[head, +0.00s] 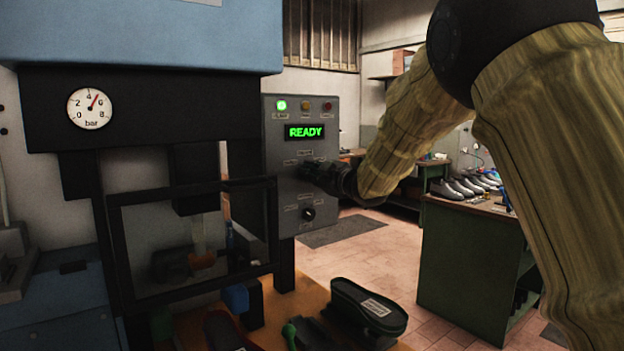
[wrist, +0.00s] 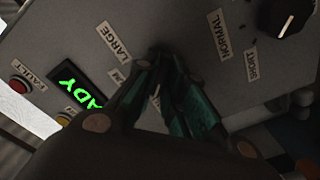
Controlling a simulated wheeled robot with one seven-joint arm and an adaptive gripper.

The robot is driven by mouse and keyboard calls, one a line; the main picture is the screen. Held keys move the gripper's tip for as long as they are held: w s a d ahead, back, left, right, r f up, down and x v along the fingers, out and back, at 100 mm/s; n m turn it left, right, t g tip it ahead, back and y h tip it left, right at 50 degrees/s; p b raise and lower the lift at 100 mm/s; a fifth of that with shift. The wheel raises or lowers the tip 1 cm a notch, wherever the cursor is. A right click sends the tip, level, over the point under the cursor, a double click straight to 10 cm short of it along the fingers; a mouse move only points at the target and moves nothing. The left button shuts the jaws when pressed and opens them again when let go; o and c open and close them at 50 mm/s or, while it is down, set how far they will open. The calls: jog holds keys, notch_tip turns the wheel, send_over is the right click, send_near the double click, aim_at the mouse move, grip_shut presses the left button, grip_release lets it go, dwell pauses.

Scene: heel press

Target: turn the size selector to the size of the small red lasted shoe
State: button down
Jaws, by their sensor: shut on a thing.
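The grey control panel (head: 292,140) stands upright beside the press, with a green READY display (head: 305,132). My gripper (head: 312,172) is at the middle of the panel. In the wrist view my gripper (wrist: 172,62) is shut at the panel face, between the LARGE label (wrist: 114,40) and the NORMAL label (wrist: 219,35). The fingers cover the size selector, so its pointer cannot be read. A dark reddish shoe (head: 223,332) with a pale label lies at the bottom edge of the head view, partly cut off; its label is too small to read.
A second black knob (head: 308,213) sits lower on the panel; it also shows in the wrist view (wrist: 288,14). A black shoe form (head: 368,308) with a label lies on the orange bench. A pressure gauge (head: 90,108) is on the press. A green bench (head: 470,255) stands right.

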dwell(0.4)
jog(key=c, duration=1.5)
grip_release()
jog(key=shift+d, duration=0.1)
jog(key=v, duration=1.2)
